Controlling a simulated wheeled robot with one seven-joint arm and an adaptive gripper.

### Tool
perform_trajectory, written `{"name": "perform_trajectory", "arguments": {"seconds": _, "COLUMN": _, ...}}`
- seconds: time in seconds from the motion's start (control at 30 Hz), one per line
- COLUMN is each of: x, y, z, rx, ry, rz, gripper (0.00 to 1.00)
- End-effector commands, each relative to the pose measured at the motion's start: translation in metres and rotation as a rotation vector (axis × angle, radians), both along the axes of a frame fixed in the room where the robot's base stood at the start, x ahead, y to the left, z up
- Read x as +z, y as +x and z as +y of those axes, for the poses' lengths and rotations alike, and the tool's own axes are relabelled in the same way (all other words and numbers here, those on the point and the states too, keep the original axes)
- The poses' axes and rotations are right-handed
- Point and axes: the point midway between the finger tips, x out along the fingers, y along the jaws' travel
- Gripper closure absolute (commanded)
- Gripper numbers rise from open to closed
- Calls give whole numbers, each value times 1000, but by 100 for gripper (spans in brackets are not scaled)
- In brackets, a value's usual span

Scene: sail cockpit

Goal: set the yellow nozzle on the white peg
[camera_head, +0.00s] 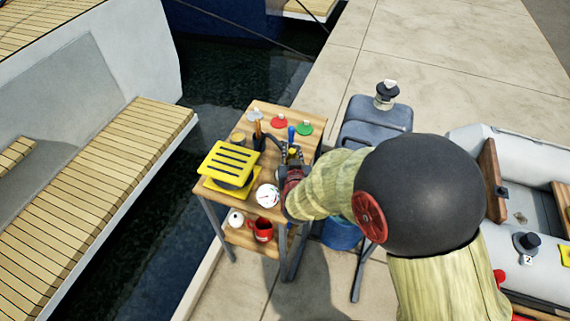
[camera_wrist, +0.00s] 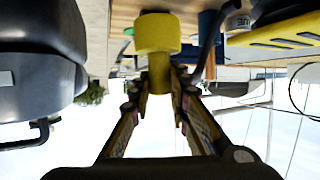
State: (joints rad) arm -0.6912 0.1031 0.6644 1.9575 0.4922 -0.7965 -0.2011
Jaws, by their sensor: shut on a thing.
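The yellow nozzle (camera_wrist: 157,36) is between the two fingers of my gripper (camera_wrist: 160,88) in the wrist view, its wide end away from the palm. My gripper is shut on it. In the head view my gripper (camera_head: 292,158) is over the right part of the wooden table, and only a little of the nozzle (camera_head: 293,151) shows. A white disc-based peg (camera_head: 254,115) stands at the table's back left corner, apart from the nozzle. Its fine shape is too small to tell.
A red base (camera_head: 279,121) and a green base (camera_head: 305,128) stand right of the white one. An upright blue thing (camera_head: 291,133) is close to my gripper. A yellow slotted block (camera_head: 230,163) and a white gauge (camera_head: 267,195) are at the front. Water lies left of the table (camera_head: 262,106).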

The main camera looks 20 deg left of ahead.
Motion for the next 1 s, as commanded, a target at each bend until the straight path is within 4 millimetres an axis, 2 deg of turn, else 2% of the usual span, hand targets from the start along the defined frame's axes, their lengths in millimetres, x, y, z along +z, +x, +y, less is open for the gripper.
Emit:
{"name": "perform_trajectory", "arguments": {"seconds": 0.03, "x": -12, "y": 4, "z": 7, "rx": 2, "ry": 0, "rz": 1, "gripper": 100}}
{"name": "perform_trajectory", "arguments": {"seconds": 0.2, "x": -29, "y": 12, "z": 20, "rx": 1, "ry": 1, "rz": -1, "gripper": 100}}
{"name": "perform_trajectory", "arguments": {"seconds": 0.43, "x": -40, "y": 17, "z": 28, "rx": 0, "ry": 0, "rz": -1, "gripper": 100}}
{"name": "perform_trajectory", "arguments": {"seconds": 0.63, "x": -68, "y": 16, "z": 28, "rx": 1, "ry": 0, "rz": 0, "gripper": 100}}
{"name": "perform_trajectory", "arguments": {"seconds": 0.97, "x": -69, "y": 17, "z": 28, "rx": 1, "ry": 2, "rz": -2, "gripper": 100}}
{"name": "perform_trajectory", "arguments": {"seconds": 1.0, "x": -69, "y": 16, "z": 27, "rx": 1, "ry": 2, "rz": -2, "gripper": 80}}
